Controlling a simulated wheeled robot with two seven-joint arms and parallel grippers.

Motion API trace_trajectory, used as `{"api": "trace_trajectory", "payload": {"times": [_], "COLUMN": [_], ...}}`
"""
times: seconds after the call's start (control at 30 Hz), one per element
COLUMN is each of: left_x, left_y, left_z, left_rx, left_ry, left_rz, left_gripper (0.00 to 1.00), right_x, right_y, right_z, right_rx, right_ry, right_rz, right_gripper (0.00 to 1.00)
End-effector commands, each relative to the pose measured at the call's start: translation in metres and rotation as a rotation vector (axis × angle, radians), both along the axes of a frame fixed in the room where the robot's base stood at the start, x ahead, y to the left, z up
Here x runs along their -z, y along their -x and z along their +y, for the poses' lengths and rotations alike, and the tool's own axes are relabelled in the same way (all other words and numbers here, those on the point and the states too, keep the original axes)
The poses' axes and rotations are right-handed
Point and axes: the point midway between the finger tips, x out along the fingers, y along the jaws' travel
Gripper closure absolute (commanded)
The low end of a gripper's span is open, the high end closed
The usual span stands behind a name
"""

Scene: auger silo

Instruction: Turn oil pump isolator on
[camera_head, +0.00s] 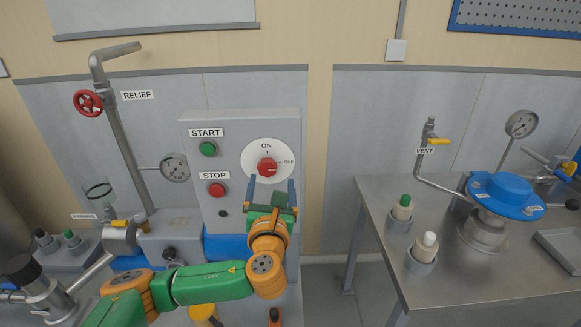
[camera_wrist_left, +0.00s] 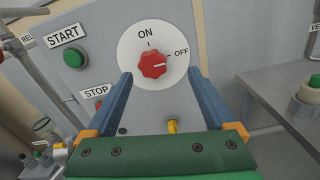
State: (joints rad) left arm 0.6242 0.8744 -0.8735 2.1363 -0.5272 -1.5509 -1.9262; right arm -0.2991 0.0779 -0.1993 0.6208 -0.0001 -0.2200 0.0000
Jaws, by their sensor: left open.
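The isolator is a red knob (camera_head: 267,167) on a round white plate marked ON at the top and OFF at the right. In the left wrist view the knob (camera_wrist_left: 152,64) has its white pointer line toward OFF. My left gripper (camera_head: 271,184) is open and empty just below and in front of the knob. In the left wrist view its two blue fingers (camera_wrist_left: 160,76) stand either side of the knob's lower part, apart from it.
A green START button (camera_head: 208,149) and a red STOP button (camera_head: 217,190) sit left of the knob on the grey panel (camera_head: 240,122). A relief pipe with a red handwheel (camera_head: 88,103) stands further left. A metal table (camera_head: 385,188) with a blue-lidded vessel (camera_head: 505,190) stands at the right.

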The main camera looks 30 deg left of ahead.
Motion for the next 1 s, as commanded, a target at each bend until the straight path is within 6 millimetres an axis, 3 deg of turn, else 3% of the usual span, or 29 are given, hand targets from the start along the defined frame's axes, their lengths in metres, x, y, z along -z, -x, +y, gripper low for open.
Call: {"api": "trace_trajectory", "payload": {"times": [0.23,0.57,0.9,1.0], "left_x": [-0.001,0.001,0.001,0.001], "left_y": [-0.040,-0.048,-0.048,-0.048], "left_z": [0.025,0.030,0.030,0.030], "left_rx": [-0.003,0.000,-0.001,-0.001], "left_ry": [0.002,0.006,0.005,0.008], "left_rz": [0.001,0.001,0.001,0.000], "left_gripper": [0.11,0.11,0.97,0.97], "right_x": [-0.011,-0.011,-0.011,-0.012], "right_y": [0.003,0.002,0.001,0.001], "right_z": [0.003,0.000,-0.002,-0.002], "right_rx": [-0.001,-0.002,-0.001,-0.001], "right_ry": [-0.006,0.001,0.003,0.004], "right_rz": [0.005,0.004,0.002,0.002], "right_gripper": [0.50,0.50,0.50,0.50]}}
